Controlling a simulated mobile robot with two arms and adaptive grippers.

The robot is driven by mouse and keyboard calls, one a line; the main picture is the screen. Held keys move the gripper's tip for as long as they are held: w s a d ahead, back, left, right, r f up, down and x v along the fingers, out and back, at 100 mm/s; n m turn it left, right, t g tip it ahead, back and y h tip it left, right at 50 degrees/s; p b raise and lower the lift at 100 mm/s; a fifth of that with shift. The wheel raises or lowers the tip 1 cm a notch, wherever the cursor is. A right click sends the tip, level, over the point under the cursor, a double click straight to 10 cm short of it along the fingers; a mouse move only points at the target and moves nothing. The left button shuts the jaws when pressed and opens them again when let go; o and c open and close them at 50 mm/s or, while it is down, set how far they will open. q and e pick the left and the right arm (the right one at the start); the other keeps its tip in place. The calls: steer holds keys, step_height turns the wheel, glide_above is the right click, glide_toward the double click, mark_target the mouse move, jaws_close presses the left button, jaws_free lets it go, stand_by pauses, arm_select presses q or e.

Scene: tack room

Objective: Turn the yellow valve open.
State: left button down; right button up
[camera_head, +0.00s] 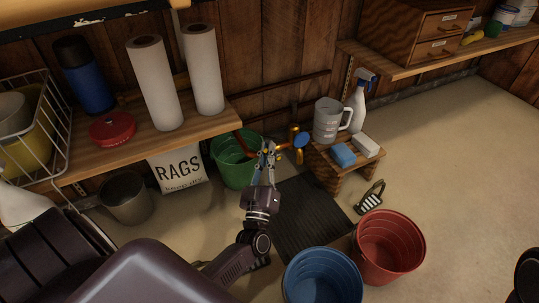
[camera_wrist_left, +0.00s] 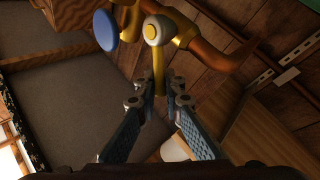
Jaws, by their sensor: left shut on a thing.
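The yellow valve shows in the left wrist view, with a round pale-centred hub (camera_wrist_left: 157,30) and a yellow lever (camera_wrist_left: 161,72) reaching down from it. My left gripper (camera_head: 267,148) is at the wall pipework above the green bucket. In the wrist view its two fingers (camera_wrist_left: 160,80) are closed around the lever. In the head view the fingers largely hide the valve. A blue round knob (camera_wrist_left: 106,31) on a brass fitting sits beside the valve; it also shows in the head view (camera_head: 302,140). My right gripper cannot be made out.
A green bucket (camera_head: 230,165) stands below the pipes. A small wooden stool (camera_head: 341,172) with a jug (camera_head: 328,121) and spray bottle (camera_head: 358,107) is to the right. Blue (camera_head: 322,280) and red (camera_head: 389,247) buckets stand in front. A shelf with paper rolls (camera_head: 155,85) is left.

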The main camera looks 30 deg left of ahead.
arm_select(q)
steer(key=shift+f, duration=0.1)
stand_by(0.4)
steer(key=c, duration=2)
jaws_free()
step_height(320, 180, up, 10)
